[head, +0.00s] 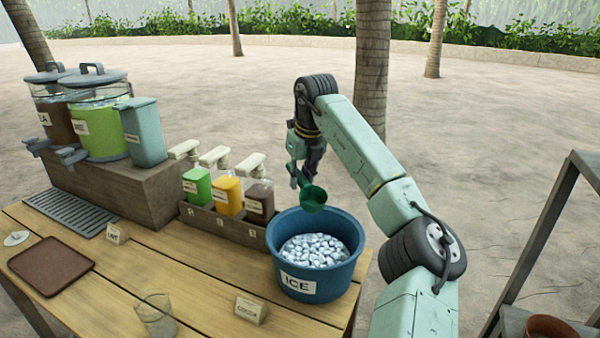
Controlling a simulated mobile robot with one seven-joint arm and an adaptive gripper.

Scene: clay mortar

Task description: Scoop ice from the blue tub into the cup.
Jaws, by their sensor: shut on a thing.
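The blue tub (318,287), labelled ICE, stands at the right end of the wooden table and holds many ice pieces. My gripper (300,172) is above the tub's back rim, shut on a green scoop (313,197). The scoop's bowl hangs over the back part of the tub, above the ice and apart from it. Whether the bowl holds any ice is too small to tell. A clear, empty-looking cup (156,317) stands near the table's front edge, left of the tub.
Syrup bottles in a wooden rack (222,222) stand just left of the tub. Two drink dispensers (98,120) sit on a wooden box behind. A small sign (250,310) stands between cup and tub. A brown tray (50,268) lies at left. A shelf frame (545,230) is at right.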

